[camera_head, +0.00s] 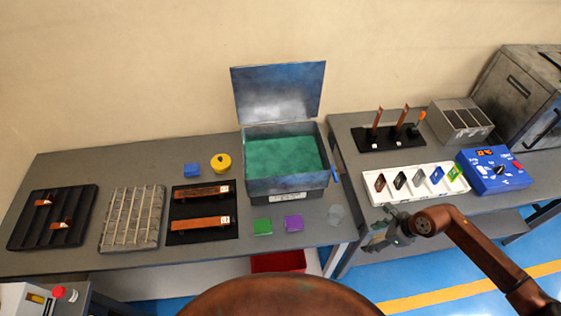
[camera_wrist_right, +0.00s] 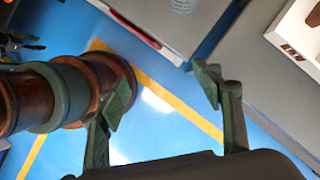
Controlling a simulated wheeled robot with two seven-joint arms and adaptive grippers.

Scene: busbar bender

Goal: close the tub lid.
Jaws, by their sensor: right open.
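The grey metal tub (camera_head: 287,186) stands on the left table and holds a green surface (camera_head: 284,156) inside. Its lid (camera_head: 279,92) stands raised, nearly upright, along the tub's back edge against the wall. My right gripper (camera_head: 374,241) is below and to the right of the tub, in front of the gap between the tables, apart from the tub and lid. In the right wrist view its two fingers (camera_wrist_right: 165,95) are spread with nothing between them. My left gripper is not in view.
A white tray of coloured cards (camera_head: 415,196), a blue control box (camera_head: 490,174) and a black rack (camera_head: 390,142) are on the right table.

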